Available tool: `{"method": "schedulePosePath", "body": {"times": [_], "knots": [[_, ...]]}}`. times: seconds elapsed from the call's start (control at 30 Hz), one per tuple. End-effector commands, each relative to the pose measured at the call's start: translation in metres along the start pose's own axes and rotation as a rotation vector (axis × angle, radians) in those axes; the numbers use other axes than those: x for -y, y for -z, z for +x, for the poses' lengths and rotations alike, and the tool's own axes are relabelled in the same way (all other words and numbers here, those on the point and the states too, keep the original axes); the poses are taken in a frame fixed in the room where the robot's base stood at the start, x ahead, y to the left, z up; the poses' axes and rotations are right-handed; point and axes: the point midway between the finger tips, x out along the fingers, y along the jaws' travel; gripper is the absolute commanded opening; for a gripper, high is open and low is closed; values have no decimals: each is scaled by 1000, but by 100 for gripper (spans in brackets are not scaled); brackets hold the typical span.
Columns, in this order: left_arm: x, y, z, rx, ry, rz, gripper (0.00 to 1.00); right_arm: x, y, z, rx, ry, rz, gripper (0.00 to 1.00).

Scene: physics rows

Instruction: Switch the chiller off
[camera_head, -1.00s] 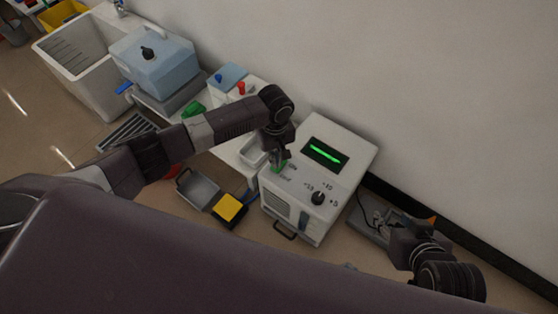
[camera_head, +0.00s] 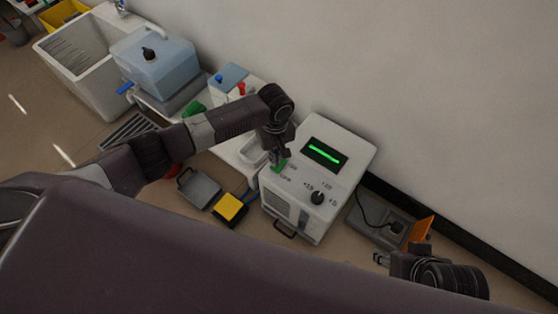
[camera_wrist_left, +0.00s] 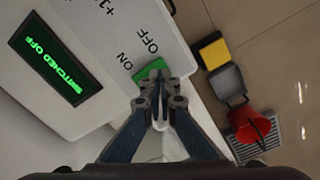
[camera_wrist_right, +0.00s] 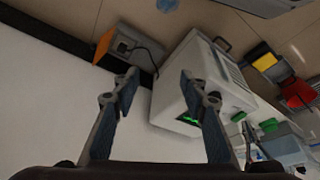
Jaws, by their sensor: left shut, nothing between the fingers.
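The chiller (camera_head: 345,178) is a white box on the floor against the wall, with a black dial and a dark display (camera_head: 325,154) on top. In the left wrist view the display (camera_wrist_left: 55,65) reads "SWITCHED OFF" in green. The green rocker switch (camera_wrist_left: 152,68) sits beside the ON and OFF labels and is partly hidden by my fingers. My left gripper (camera_head: 279,163) is shut and empty, its tips right at the switch; I cannot tell whether they touch it. My right gripper (camera_head: 379,259) is open and empty, low to the right of the chiller.
A grey floor socket box (camera_head: 385,229) with a plugged-in black cable and an orange lid (camera_head: 421,229) lies right of the chiller. A yellow-and-black pedal (camera_head: 229,208) and a grey tray (camera_head: 198,188) lie to its left. A low white bench with a blue tank (camera_head: 155,65) stands further left.

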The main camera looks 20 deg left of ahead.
Motion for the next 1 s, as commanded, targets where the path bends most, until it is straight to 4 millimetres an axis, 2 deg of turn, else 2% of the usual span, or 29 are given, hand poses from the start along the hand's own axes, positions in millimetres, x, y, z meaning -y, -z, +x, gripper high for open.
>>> {"method": "schedulePosePath", "body": {"times": [0.07, 0.1, 0.37, 0.43, 1.0], "knots": [[0, 0, -1, 0, 0, 0, 0, -1, -6, -2, 25, -1, 1, 40], [0, 0, -10, 1, -1, -1, 0, -1, -5, -4, 33, -1, 1, 40], [0, 0, -31, 0, 0, -1, 0, -1, -7, 10, 70, 1, 0, 40], [0, 0, -27, 0, 0, 0, 0, 0, -10, 21, 71, 2, 0, 40], [0, 0, -37, 0, 0, 0, 0, 2, -22, 66, 93, 6, -4, 40]]}}
